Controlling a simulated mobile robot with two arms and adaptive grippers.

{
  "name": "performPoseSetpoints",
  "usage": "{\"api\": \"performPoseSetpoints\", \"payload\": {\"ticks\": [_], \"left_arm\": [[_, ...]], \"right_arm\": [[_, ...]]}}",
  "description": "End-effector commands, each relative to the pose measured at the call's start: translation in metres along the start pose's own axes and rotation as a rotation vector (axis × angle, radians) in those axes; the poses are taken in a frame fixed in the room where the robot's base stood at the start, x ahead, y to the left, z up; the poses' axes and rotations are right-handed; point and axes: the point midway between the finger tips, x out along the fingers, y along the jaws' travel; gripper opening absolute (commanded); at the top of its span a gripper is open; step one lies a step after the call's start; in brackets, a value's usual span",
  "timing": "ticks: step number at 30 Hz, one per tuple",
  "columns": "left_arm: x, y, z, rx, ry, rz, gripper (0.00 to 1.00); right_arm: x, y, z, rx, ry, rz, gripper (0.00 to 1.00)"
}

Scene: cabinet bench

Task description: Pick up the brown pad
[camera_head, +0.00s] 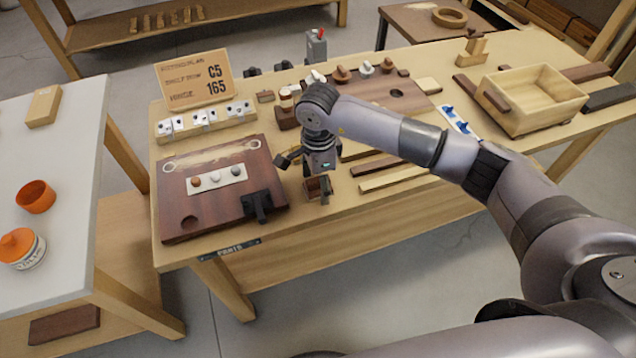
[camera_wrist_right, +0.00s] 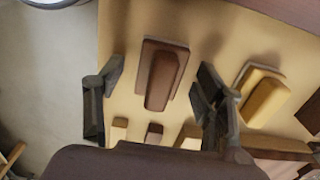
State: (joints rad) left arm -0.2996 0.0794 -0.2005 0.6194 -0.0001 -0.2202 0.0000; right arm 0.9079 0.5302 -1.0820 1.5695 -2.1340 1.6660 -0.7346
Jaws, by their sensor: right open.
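The brown pad (camera_wrist_right: 165,78) is a brown block with rounded edges on a wider flat brown base. In the right wrist view it lies on the pale wooden bench, between and beyond the open fingers of my right gripper (camera_wrist_right: 155,108). In the head view my right gripper (camera_head: 318,187) points down near the front edge of the bench, over a small brown piece (camera_head: 313,184) that it partly hides. The gripper is open and holds nothing. I cannot tell whether a finger touches the pad. My left gripper is not in view.
A similar yellow piece (camera_wrist_right: 265,97) lies right of the pad in the wrist view. A dark board (camera_head: 225,205) with a black clamp (camera_head: 258,203) lies left of the gripper. Pale strips (camera_head: 393,180) lie to the right. A wooden tray (camera_head: 530,100) stands farther right.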

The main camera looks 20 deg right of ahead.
Motion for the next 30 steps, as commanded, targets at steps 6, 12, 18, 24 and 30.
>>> {"api": "performPoseSetpoints", "payload": {"ticks": [6, 12, 18, 24, 30], "left_arm": [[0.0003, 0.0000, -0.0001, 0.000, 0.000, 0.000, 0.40], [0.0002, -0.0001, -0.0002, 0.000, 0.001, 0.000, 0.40], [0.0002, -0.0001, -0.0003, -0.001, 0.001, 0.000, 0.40], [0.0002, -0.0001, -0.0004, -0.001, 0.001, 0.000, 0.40], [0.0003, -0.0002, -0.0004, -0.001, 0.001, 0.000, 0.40]], "right_arm": [[0.0004, 0.0000, 0.0003, 0.000, 0.000, 0.000, 0.61], [0.0001, 0.0000, 0.0003, 0.000, -0.001, 0.000, 0.48], [-0.0001, 0.0000, 0.0003, 0.000, -0.001, 0.000, 0.35], [0.0003, 0.0002, 0.0002, 0.000, 0.000, 0.001, 0.21], [0.0006, 0.0005, 0.0002, 0.000, 0.000, 0.002, 0.10]]}}
